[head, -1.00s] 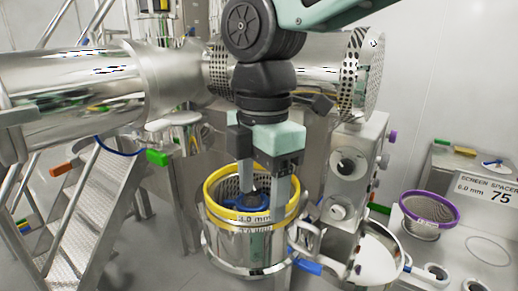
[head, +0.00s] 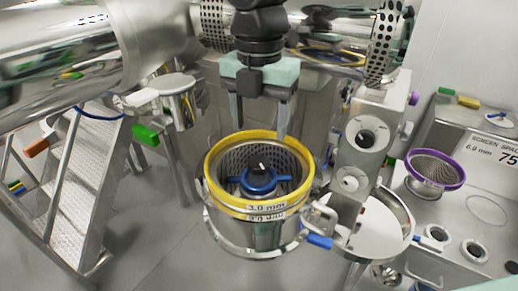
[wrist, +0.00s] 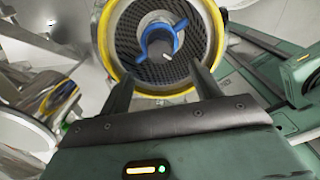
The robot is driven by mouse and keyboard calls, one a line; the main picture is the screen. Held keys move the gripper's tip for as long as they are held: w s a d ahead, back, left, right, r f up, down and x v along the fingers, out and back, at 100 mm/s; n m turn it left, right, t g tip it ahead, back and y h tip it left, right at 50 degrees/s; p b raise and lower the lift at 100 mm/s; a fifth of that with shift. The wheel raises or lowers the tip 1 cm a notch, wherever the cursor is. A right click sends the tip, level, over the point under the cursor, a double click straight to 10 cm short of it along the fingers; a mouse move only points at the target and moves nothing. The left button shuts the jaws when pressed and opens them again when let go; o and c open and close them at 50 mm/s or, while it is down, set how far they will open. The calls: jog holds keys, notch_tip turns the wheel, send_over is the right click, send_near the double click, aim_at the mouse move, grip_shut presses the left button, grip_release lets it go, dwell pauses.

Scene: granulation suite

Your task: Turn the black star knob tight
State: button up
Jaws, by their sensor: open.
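The black knob (head: 260,165) sits at the centre of a blue winged part (head: 259,183), inside a perforated basket with a yellow rim (head: 211,168) marked 3.0 mm. Its star shape is too small to make out. In the wrist view the dark knob (wrist: 163,51) shows between the blue wings (wrist: 145,37), with a pale mark on it. My gripper (head: 261,132) is open and empty, with its fingers pointing down above the back part of the basket, apart from the knob. The wrist view shows both fingers (wrist: 160,72) spread, with nothing between them.
A blue-handled clamp (head: 319,241) is at the basket's right front. A steel housing with round ports (head: 366,138) stands close on the right. A purple-rimmed screen (head: 436,168) lies on the right bench. A large steel cylinder (head: 70,50) and steps (head: 70,190) are at left.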

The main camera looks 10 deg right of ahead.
aim_at(259, 162)
notch_tip(259, 162, down, 8)
jog(key=shift+f+p, duration=0.1)
jog(key=shift+p, duration=0.55)
jog(key=c, duration=1)
